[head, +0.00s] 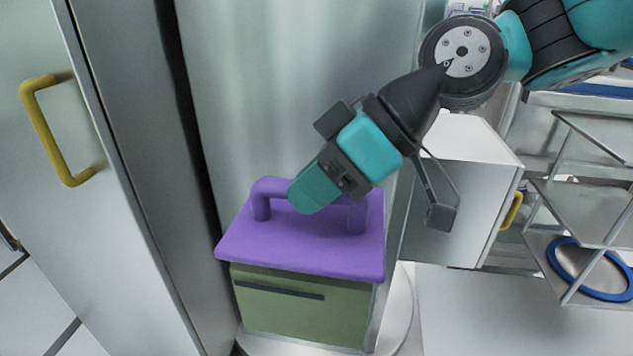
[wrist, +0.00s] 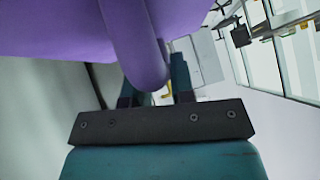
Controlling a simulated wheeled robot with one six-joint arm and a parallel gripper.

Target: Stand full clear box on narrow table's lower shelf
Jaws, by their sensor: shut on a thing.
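A green box (head: 290,312) with a purple lid (head: 300,242) and a purple arched handle stands upright in front of me in the head view. Its walls look opaque, and its contents are hidden. My gripper (head: 315,192) is shut on the lid's handle, hiding part of it. The wrist view shows the handle (wrist: 137,45) between my fingers (wrist: 155,88), with the purple lid (wrist: 60,30) beside it. At the right of the head view stands a metal-framed two-level stand (head: 590,215); I cannot tell whether it is the narrow table.
A blue ring (head: 558,268) lies on the stand's lower level. A white cabinet (head: 455,190) with a yellow handle stands behind my arm. A pale door (head: 60,200) with a yellow handle is at the left. Pale floor (head: 500,315) shows at the lower right.

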